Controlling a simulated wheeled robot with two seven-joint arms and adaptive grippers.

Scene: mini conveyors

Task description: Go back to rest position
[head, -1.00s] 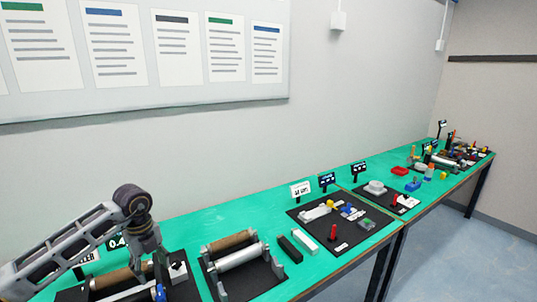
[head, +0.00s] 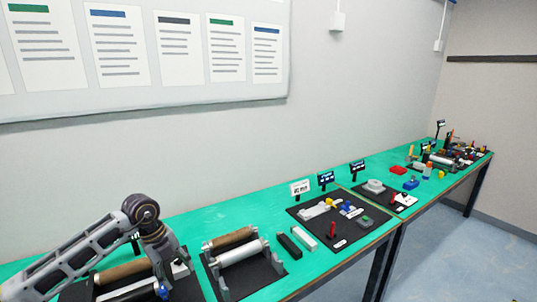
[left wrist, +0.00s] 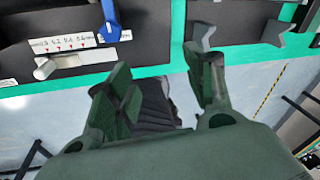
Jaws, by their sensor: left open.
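My left arm comes in from the left in the head view, over a mini conveyor with a brown roller (head: 120,272) on a dark base. My left gripper (head: 167,258) hangs from the wrist there, and its fingertips are hard to make out. The left wrist view shows the left gripper (left wrist: 160,72) open, with two green-tinted fingers apart and nothing between them. Beyond the fingers are a blue lever (left wrist: 109,20) and a white scale strip with red marks (left wrist: 85,41). My right gripper is not in view.
A second conveyor with a brown roller (head: 231,237) and a white roller (head: 243,251) stands to the right. A black bar (head: 289,246), a white bar (head: 304,237) and a dark board (head: 355,242) follow. The green bench (head: 190,222) runs along the wall.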

